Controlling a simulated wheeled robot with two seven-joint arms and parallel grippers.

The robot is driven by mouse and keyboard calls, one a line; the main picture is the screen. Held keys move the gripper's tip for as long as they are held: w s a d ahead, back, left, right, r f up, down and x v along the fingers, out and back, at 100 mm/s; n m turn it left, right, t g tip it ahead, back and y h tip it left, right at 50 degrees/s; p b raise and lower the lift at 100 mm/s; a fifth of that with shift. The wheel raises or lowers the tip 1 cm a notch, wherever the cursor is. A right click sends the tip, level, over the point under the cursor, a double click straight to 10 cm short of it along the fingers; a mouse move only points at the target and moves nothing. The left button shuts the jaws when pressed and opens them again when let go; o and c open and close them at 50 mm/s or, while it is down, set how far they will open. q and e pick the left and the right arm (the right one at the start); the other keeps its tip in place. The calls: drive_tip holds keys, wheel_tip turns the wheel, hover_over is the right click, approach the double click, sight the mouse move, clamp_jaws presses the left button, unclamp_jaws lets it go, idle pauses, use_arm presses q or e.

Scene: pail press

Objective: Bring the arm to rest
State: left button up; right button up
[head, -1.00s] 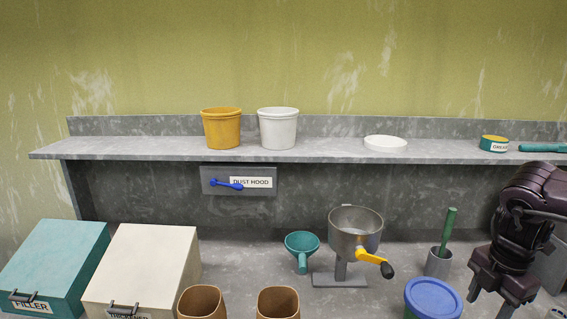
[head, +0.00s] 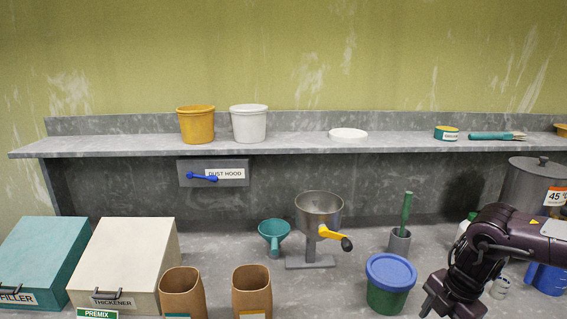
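My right gripper (head: 446,308) comes in from the right and points down at the bottom edge of the head view, in front and to the right of the blue-lidded green pail (head: 390,285). Its fingers look apart, with nothing seen between them, though the tips are partly cut off by the frame edge. My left gripper is not in view.
Near the arm stand a large grey lidded vessel (head: 530,187) marked 45, a blue jug (head: 546,279) and a grey pot with a green-handled tool (head: 400,239). A hand mill (head: 318,208) and green funnel (head: 274,233) stand mid-counter. Brown bins (head: 183,291) are at the front.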

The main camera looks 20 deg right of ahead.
drive_tip(key=w+a+f+m+t+y, duration=0.1)
drive_tip(key=a+f+m+t, duration=0.15)
drive_tip(key=a+f, duration=0.5)
drive_tip(key=a+f+m+t, duration=0.1)
drive_tip(key=a+f+t, duration=0.3)
drive_tip(key=a, duration=0.6)
drive_tip(key=s+a+r+m+g+h, duration=0.2)
drive_tip(key=s+a+r+m+g, duration=0.15)
drive_tip(key=s+a+m, duration=0.85)
drive_tip(key=s+d+f+m+g, duration=0.1)
drive_tip(key=d+f+m+g, duration=0.15)
drive_tip(key=f, duration=2.85)
drive_tip(key=s+d+f, duration=0.2)
drive_tip(key=s+f, duration=0.7)
drive_tip(key=s, duration=0.1)
drive_tip(key=s+d+f+n+g, duration=0.1)
drive_tip(key=s+d+f, duration=0.1)
drive_tip(key=s+f, duration=0.7)
drive_tip(key=shift+s, duration=0.4)
